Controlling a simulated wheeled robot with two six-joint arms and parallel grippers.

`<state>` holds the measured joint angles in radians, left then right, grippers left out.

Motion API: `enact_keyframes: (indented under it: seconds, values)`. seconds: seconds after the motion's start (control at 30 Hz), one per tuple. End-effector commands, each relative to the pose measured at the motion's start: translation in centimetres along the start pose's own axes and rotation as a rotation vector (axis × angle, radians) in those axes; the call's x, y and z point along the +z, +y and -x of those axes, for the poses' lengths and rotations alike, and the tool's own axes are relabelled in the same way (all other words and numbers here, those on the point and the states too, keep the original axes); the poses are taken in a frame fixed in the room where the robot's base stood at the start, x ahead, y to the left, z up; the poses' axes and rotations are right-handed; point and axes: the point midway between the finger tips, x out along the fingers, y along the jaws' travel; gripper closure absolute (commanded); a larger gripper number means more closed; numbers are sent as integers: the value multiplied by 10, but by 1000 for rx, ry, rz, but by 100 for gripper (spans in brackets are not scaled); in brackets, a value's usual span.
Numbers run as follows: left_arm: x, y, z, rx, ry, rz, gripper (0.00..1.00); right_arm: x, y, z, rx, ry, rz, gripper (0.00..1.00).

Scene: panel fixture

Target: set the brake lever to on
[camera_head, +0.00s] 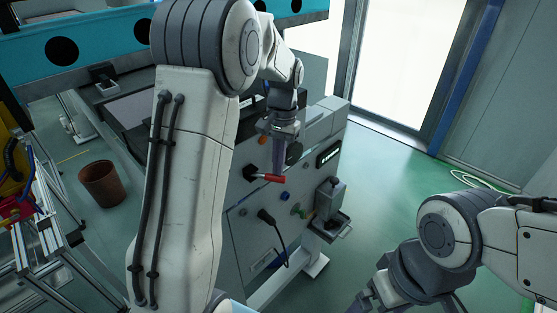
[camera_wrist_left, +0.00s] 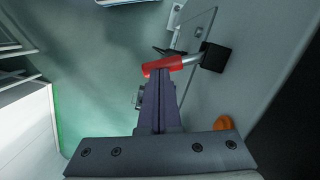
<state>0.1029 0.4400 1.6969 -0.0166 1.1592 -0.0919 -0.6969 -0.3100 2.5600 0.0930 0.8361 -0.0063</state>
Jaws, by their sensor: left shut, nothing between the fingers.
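The brake lever (camera_head: 268,178) has a red grip and sticks out to the right from a dark pivot on the grey panel. In the left wrist view the red grip (camera_wrist_left: 168,65) sits on a metal rod from a black block (camera_wrist_left: 214,57). My left gripper (camera_head: 279,170) is shut and empty, fingers pointing down at the lever's grip. In the left wrist view its fingertips (camera_wrist_left: 159,72) overlap the grip; I cannot tell whether they touch it. My right gripper (camera_head: 362,302) is at the bottom, partly cut off, away from the panel.
The panel (camera_head: 235,237) also carries an orange knob (camera_head: 264,139), a blue button (camera_head: 285,196), a black plug with a cable (camera_head: 266,216) and a grey box (camera_head: 329,197) on a small shelf. A brown bin (camera_head: 101,184) stands on the floor at left.

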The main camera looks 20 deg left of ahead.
Motion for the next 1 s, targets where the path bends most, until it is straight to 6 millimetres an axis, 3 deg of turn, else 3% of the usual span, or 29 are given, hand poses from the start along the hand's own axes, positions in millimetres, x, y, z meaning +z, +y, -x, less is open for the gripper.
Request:
enact_keyframes:
  seconds: [1.0]
  values:
    - [54,-4,-10,-120,-5,-776,100,0,0,0,0,0,0,0]
